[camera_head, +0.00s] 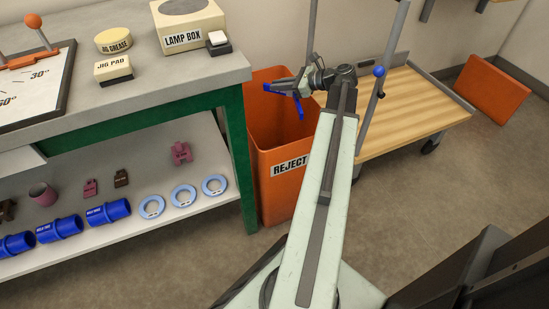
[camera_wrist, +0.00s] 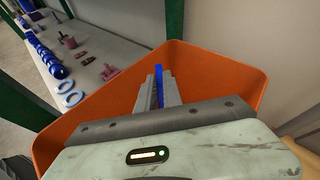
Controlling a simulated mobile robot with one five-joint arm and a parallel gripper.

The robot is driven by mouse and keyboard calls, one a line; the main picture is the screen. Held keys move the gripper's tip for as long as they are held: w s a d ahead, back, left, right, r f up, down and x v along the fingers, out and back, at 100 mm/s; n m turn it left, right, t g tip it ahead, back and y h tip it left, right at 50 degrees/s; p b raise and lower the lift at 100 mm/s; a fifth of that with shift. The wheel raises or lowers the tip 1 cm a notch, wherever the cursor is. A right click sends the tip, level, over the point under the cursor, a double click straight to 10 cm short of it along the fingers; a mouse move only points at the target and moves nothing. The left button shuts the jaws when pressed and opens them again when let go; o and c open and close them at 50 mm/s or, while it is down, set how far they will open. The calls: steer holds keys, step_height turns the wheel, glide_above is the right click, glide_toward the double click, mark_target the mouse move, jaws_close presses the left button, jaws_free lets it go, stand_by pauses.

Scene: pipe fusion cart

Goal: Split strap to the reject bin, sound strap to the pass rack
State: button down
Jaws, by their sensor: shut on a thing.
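My gripper (camera_head: 284,88) is shut on a blue strap (camera_head: 299,104), which sticks out past the fingers in the head view. The reject bin (camera_head: 281,198) is a tall orange bin with a REJECT label, and my gripper is over its open top. In the wrist view my gripper (camera_wrist: 158,92) points into the orange bin (camera_wrist: 222,67), with the blue strap (camera_wrist: 159,72) seen edge-on between the fingers. I cannot tell whether this strap is split. No pass rack can be made out.
A green-legged bench (camera_head: 150,105) stands left of the bin, with blue couplers (camera_head: 108,212) and pale blue rings (camera_head: 184,195) on its lower shelf. A wooden-topped cart (camera_head: 420,105) stands right. An orange panel (camera_head: 497,92) leans at the far wall.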

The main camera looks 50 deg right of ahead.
step_height(320, 180, down, 4)
steer(key=b, duration=0.3)
steer(key=shift+f, duration=0.15)
steer(key=c, duration=1.4)
jaws_free()
